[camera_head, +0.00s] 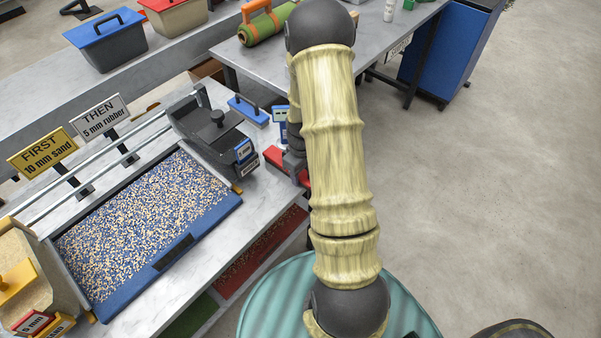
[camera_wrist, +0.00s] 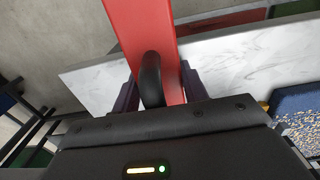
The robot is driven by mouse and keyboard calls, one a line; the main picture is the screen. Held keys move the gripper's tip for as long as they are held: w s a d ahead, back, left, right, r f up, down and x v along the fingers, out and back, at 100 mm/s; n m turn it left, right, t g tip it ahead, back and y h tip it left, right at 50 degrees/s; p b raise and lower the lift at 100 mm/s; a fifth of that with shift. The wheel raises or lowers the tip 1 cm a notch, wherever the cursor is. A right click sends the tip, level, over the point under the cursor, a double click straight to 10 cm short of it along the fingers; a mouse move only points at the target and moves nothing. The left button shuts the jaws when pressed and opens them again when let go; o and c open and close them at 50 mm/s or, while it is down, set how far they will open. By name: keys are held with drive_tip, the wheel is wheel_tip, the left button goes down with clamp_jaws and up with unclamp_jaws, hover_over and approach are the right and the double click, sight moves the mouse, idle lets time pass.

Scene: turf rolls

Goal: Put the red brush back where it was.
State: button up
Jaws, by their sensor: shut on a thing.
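The red brush (camera_wrist: 145,30) is a long red bar with a black loop handle (camera_wrist: 152,80). In the wrist view my gripper (camera_wrist: 160,92) is shut on that handle, one finger on each side. The bar points away, across the pale marble bench top and past its edge over the floor. In the head view parts of the red brush (camera_head: 304,179) show at the bench's right edge, beside my dark gripper (camera_head: 293,162). My arm hides much of it there. I cannot tell whether the brush touches the bench.
A blue brush (camera_head: 248,111) lies on the bench behind a dark grey spreader box (camera_head: 215,125). A blue tray of speckled granules (camera_head: 218,212) lies in front. Signs (camera_head: 42,150) stand along the left rails. A second table (camera_head: 400,30) with a green roll (camera_head: 262,27) is behind.

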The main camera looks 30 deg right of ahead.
drive_tip(key=shift+s+d+f, duration=0.1)
drive_tip(key=shift+s+f, duration=0.05)
drive_tip(key=shift+f, duration=0.05)
drive_tip(key=o, duration=1.2)
drive_tip(key=shift+c, duration=0.2)
drive_tip(key=shift+r, duration=0.15)
drive_tip(key=shift+r, duration=0.15)
wheel_tip(320, 180, up, 12)
drive_tip(key=shift+f, duration=0.15)
